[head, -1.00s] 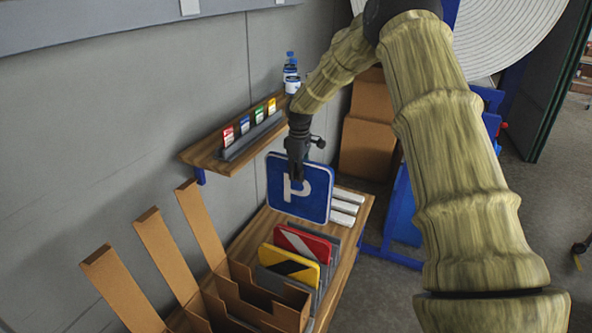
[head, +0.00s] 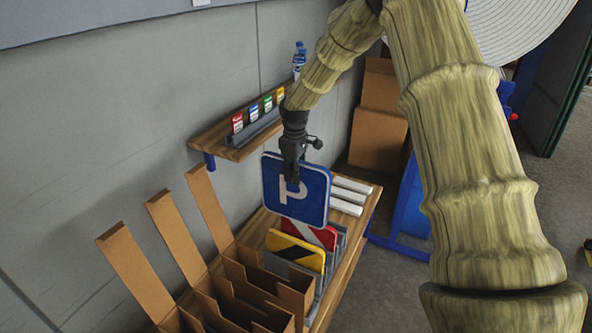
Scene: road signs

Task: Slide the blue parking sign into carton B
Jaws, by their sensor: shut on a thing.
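The blue parking sign (head: 312,207) with a white P hangs upright in my gripper (head: 292,181), which is shut on its upper part. The sign is raised above the wooden bench, in front of part of the red sign. Several open brown cartons (head: 250,292) stand in a row at the lower left, with tall flaps raised behind them. No letter shows on them from here, so I cannot tell which is carton B. The sign is beyond the cartons, apart from them.
A red-and-white sign (head: 322,236) and a yellow-and-black sign (head: 296,250) stand in a grey rack between the parking sign and the cartons. White bars (head: 349,195) lie on the bench (head: 357,234). A wall shelf (head: 215,146) holds coloured cards.

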